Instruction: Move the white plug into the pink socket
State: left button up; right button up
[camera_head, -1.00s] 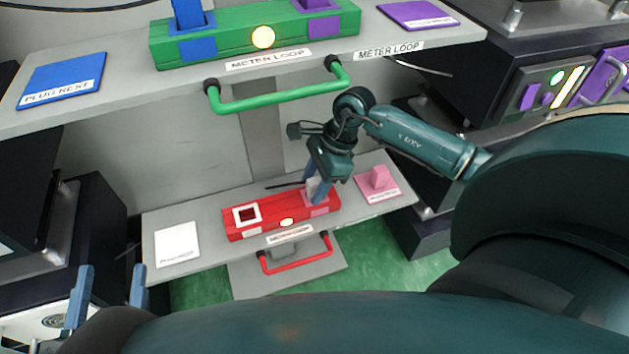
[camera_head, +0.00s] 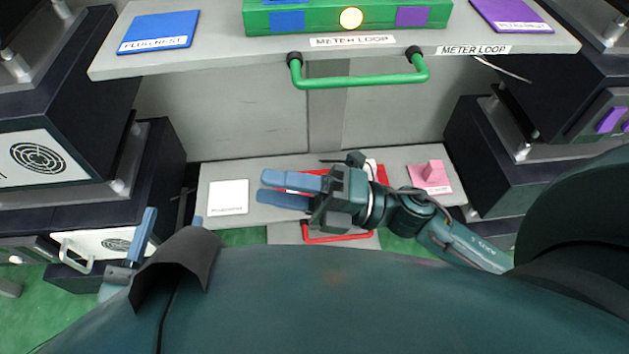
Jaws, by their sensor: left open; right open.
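The red block (camera_head: 382,174) on the lower shelf is mostly hidden behind my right gripper. A small white part (camera_head: 371,166) shows just behind that gripper, at the block's right part; it may be the white plug, but its seating cannot be seen. The pink socket is hidden. My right gripper (camera_head: 261,188) is open, its blue fingers pointing left in front of the block, with nothing seen between them. My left gripper (camera_head: 173,216) is open and empty at the lower left, partly hidden by my own body.
A white rest pad (camera_head: 228,197) lies bare at the lower shelf's left. A pink plug (camera_head: 434,171) stands on a pink pad at its right. A red handle (camera_head: 338,239) is below. The upper shelf holds a green block (camera_head: 330,18) and a green handle (camera_head: 360,82).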

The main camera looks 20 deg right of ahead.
jog(key=d+m+t+h, duration=0.1)
jog(key=m+t+h, duration=0.2)
jog(key=m, duration=0.5)
jog(key=d+f+m+t+h, duration=0.1)
jog(key=m+t+h, duration=0.2)
jog(key=m, duration=0.6)
jog(key=d+f+m+t+h, duration=0.1)
jog(key=m+t+h, duration=0.3)
jog(key=m, duration=0.5)
jog(key=shift+d+h, duration=0.6)
jog(key=shift+s, duration=0.1)
